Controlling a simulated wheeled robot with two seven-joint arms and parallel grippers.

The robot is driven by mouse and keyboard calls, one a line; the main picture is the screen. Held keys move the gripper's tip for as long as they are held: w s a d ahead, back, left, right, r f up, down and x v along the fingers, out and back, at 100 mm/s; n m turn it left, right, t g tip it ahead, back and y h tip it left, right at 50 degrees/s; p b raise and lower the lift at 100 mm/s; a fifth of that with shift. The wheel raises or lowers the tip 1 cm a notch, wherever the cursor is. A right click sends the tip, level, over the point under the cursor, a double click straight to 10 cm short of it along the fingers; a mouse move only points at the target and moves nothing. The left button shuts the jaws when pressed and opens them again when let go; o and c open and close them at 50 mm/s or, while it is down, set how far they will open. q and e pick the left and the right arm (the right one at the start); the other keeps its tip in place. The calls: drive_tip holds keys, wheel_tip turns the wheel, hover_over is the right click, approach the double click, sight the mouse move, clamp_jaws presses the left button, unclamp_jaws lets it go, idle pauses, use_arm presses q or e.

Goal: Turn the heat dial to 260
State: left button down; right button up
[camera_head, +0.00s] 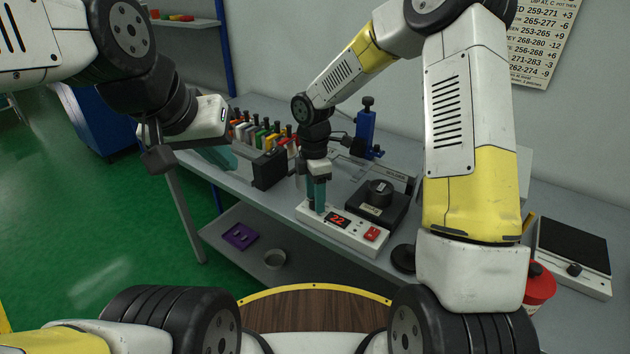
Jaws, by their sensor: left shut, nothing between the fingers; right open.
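The white control unit (352,238) lies near the front edge of the grey bench. It has a lit red display (338,220) that seems to read 22, and a red switch (372,234). My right gripper (316,207) is open and points straight down, its teal fingers low over the left end of this unit. The heat dial is not clearly visible; the fingers cover that end, so I cannot tell whether they touch a dial. My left gripper (157,158) is shut and empty, off the bench at the left.
A black box with a round top (380,191) sits behind the unit. A dark rack with coloured handles (270,168) is left of my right gripper. A blue upright device (366,127) stands behind. A red tub (540,285) and scale (573,251) are at right.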

clamp_jaws()
drive_tip(key=m, duration=0.5)
drive_tip(key=shift+d+r, duration=0.1)
drive_tip(key=m, duration=0.5)
drive_tip(key=shift+y, duration=0.3)
drive_tip(key=m, duration=0.9)
drive_tip(key=shift+m, duration=0.3)
drive_tip(key=shift+t, duration=0.3)
